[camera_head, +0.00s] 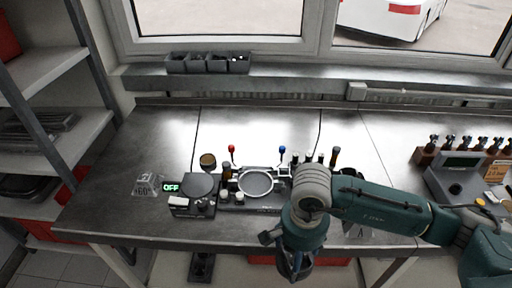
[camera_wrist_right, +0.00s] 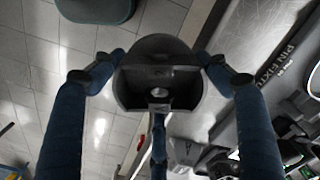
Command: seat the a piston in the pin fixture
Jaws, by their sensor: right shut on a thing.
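My right gripper (camera_head: 290,262) hangs in front of the bench's front edge in the head view. In the head view the gripper and arm mostly hide the piston. A plate lettered PIN FIXTU, the pin fixture (camera_wrist_right: 262,75), lies to the right of the piston in the wrist view, apart from it. I cannot tell which bench part it is in the head view. My left gripper is not in view.
The bench's back strip is mostly clear. A shelf (camera_head: 50,150) stands at the left.

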